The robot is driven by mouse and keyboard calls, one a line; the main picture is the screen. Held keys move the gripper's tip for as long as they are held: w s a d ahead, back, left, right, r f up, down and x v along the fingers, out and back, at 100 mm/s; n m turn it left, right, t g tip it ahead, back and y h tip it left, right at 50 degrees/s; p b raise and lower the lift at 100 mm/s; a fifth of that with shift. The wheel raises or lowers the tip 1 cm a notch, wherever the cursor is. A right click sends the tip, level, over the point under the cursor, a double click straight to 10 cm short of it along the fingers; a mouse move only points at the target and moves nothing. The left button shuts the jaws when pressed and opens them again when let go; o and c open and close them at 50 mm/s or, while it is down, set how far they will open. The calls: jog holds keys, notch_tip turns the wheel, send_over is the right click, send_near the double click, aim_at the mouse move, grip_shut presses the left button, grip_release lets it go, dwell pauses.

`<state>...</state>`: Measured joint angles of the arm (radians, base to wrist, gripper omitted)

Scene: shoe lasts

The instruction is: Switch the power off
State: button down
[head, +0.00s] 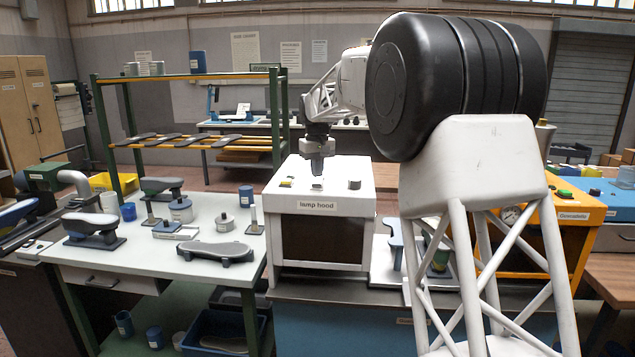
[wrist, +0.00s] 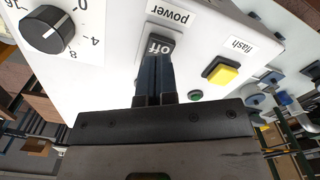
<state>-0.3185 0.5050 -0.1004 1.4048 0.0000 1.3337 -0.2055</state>
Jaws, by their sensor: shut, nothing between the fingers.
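The white box labelled "lamp hood" (head: 321,247) stands on a blue cabinet in the middle of the head view. Its power switch (wrist: 161,44) is a dark rocker marked "OFF", under a "power" label (wrist: 169,13) in the wrist view. My gripper (head: 317,172) points down over the top of the box. In the wrist view its shut fingers (wrist: 154,60) overlap the lower part of the rocker and hide it. I cannot tell whether they touch it. Nothing is between the fingers.
Beside the switch are a yellow flash button (wrist: 221,71), a small green light (wrist: 195,95) and a black dial (wrist: 47,30). A table (head: 215,283) with shoe lasts and tins stands left of the box. An orange machine (head: 575,235) stands to the right.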

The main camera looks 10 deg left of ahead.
aim_at(319, 184)
jog(key=shift+r, duration=2.3)
jog(key=shift+s+d+r, duration=0.2)
jog(key=shift+s+d, duration=0.15)
jog(key=shift+d, duration=0.05)
jog(key=s+d+m, duration=0.1)
jog(key=s+d, duration=0.6)
jog(key=s, duration=0.3)
jog(key=s+d+r+m+t, duration=0.1)
jog(key=s+d, duration=0.5)
jog(key=s, duration=0.3)
jog(key=s+d+m, duration=0.1)
jog(key=s+d, duration=0.6)
jog(key=s, duration=0.3)
jog(key=s+d+f+m, duration=0.1)
jog(key=s+d+f, duration=0.2)
jog(key=s, duration=0.7)
jog(key=s+d+f+m+t, duration=0.1)
jog(key=s+d+f, duration=0.2)
jog(key=s+f, duration=0.4)
jog(key=s+d+f+m, duration=0.1)
jog(key=s+d+f, duration=0.2)
jog(key=s, duration=1.2)
notch_tip(319, 184, down, 2)
jog(key=shift+d+f+t, duration=0.25)
jog(key=shift+d+t, duration=0.05)
